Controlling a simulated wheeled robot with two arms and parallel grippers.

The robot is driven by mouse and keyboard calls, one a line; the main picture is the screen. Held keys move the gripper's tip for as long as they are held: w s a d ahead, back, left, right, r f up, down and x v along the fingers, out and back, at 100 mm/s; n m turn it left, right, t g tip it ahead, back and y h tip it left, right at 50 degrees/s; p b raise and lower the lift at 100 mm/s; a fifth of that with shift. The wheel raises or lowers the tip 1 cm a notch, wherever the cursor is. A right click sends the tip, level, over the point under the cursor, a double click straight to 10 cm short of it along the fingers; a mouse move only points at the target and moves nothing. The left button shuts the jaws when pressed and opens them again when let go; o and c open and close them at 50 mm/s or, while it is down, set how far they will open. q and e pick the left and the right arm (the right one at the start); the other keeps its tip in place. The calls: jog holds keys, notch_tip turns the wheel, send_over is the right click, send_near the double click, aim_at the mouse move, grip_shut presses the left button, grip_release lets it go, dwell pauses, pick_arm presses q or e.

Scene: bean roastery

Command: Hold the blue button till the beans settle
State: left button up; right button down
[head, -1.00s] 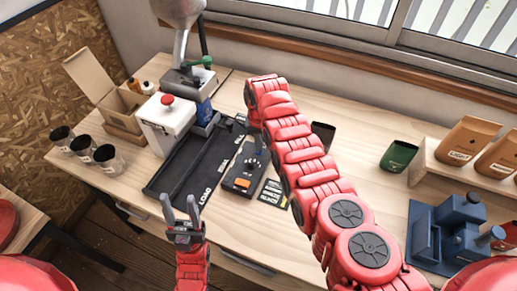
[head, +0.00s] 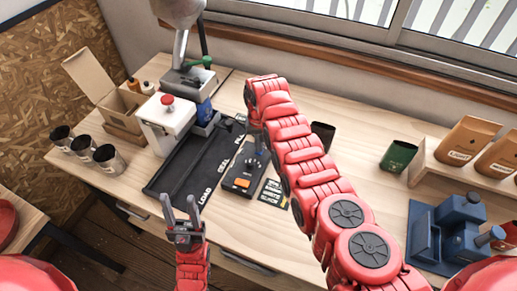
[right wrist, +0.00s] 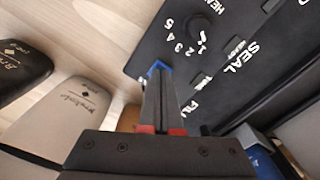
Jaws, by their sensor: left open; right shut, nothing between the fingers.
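My right gripper (right wrist: 160,75) is shut and empty. In the right wrist view its fingertips are right at a small blue piece, which looks like the blue button (right wrist: 157,67), at the edge of a black control box (right wrist: 225,55). The fingers cover most of the blue piece, and I cannot tell whether they press it. In the head view the control box (head: 238,181) shows an orange button, and my right arm and fingers hide its far part. My left gripper (head: 180,213) is open and empty in front of the black mat (head: 180,170). No beans can be made out.
A white unit with a red button (head: 167,125) stands beside a metal hopper (head: 178,12). Metal cups (head: 108,158) and an open carton (head: 122,110) are at the left. A green pouch (head: 398,157), brown bags (head: 466,140) and a blue device (head: 447,235) are at the right.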

dwell(0.5)
notch_tip(320, 180, up, 2)
jog(key=shift+r+p, duration=0.1)
jog(key=shift+p, duration=0.45)
jog(key=shift+r, duration=1.9)
jog(key=shift+r+p, duration=0.1)
jog(key=shift+p, duration=0.3)
